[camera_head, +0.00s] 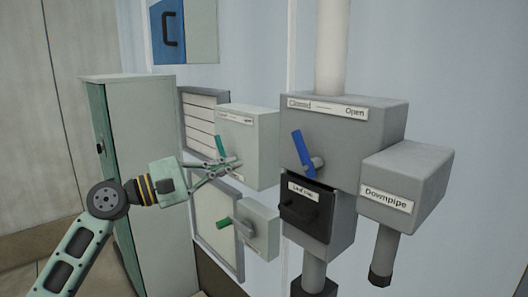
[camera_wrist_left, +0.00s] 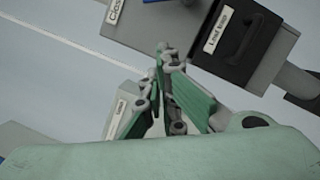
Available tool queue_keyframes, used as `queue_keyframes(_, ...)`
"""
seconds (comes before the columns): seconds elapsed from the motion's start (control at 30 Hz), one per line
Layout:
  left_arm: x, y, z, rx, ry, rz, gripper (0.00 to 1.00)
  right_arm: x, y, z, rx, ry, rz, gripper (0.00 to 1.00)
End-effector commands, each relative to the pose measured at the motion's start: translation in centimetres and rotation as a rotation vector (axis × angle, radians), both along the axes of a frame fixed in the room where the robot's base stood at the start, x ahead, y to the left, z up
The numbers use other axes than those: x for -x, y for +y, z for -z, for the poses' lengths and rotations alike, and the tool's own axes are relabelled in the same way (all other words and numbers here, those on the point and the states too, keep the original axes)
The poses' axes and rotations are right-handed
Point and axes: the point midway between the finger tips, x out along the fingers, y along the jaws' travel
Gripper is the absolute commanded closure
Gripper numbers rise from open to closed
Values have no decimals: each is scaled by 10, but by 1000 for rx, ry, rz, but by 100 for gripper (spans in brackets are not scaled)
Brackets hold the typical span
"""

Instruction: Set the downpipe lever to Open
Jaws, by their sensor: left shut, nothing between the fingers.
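A blue lever (camera_head: 299,148) sits on the front of a grey box (camera_head: 375,130) on the pipe. A label (camera_head: 325,107) above it reads "Closed" at left and "Open" at right. The lever's upper end leans left, toward the "Closed" side. A box at right carries a "Downpipe" label (camera_head: 388,199). My left gripper (camera_head: 234,164) is shut and empty, left of the blue lever and apart from it, in front of a pale box (camera_head: 262,135). In the left wrist view its fingers (camera_wrist_left: 166,52) point toward the grey housing. My right gripper is not seen.
The pale box has a green lever (camera_head: 221,146), partly behind my fingers. A lower box has another green lever (camera_head: 224,222). A black leaf-trap drawer (camera_head: 306,210) with a handle is below the blue lever; it also shows in the left wrist view (camera_wrist_left: 250,38). A cabinet (camera_head: 150,150) stands at left.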

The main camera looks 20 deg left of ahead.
Motion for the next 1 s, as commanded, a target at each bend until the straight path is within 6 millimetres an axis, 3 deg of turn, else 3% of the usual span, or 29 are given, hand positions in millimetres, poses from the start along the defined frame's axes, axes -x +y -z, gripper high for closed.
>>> queue_keyframes(0.17,-14,-15,-7,3,-2,2,100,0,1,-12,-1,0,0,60)
queue_keyframes(0.53,-68,-71,-17,3,0,1,100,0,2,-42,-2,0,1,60)
queue_keyframes(0.73,-54,-91,-30,-3,-2,0,100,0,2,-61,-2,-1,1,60)
queue_keyframes(1.0,-49,-99,-32,0,-1,-1,100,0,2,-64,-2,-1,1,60)
